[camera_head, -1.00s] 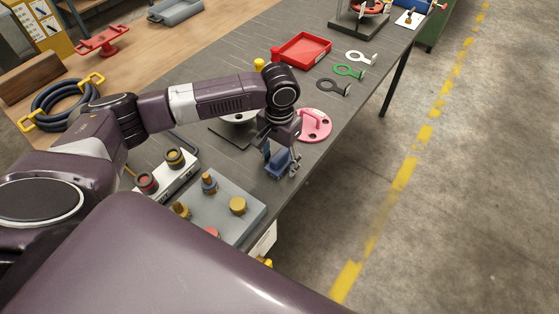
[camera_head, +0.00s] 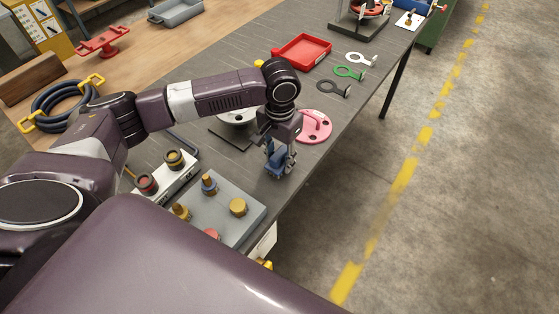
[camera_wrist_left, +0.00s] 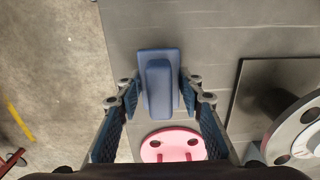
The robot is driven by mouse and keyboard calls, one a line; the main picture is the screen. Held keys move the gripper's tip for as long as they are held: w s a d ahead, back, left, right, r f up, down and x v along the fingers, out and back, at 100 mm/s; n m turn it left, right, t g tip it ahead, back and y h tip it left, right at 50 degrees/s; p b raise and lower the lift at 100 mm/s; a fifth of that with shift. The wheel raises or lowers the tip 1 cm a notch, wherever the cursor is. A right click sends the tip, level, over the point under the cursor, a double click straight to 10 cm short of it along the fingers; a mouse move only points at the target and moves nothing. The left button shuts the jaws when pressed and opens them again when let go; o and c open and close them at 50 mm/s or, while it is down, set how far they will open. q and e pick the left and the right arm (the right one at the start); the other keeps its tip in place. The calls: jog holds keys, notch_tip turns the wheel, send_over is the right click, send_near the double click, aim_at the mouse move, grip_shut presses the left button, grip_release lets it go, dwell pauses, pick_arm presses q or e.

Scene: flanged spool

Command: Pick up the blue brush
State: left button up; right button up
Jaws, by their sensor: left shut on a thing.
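The blue brush (camera_head: 277,167) is on the dark tabletop near its front edge, partly hidden by my gripper in the head view. In the left wrist view the brush (camera_wrist_left: 159,85) lies between the two fingers, its narrow raised grip toward me and its wider base beneath. My left gripper (camera_head: 280,158) points down over the brush and is shut on it. The fingers also show on both sides of it in the left wrist view (camera_wrist_left: 158,97). I cannot tell any gap between brush and table. My right gripper is not in view.
A pink flanged disc (camera_head: 315,126) lies close behind the gripper, and a grey flanged part on a dark plate (camera_head: 230,137) is beside it. A grey block with knobs (camera_head: 222,212) stands to the left front. A red tray (camera_head: 303,50) and flat ring tools (camera_head: 333,87) lie farther back.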

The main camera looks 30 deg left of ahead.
aim_at(280, 153)
pick_arm(q)
notch_tip(280, 153, up, 19)
jog(key=shift+f+b, duration=0.15)
jog(key=shift+b, duration=0.3)
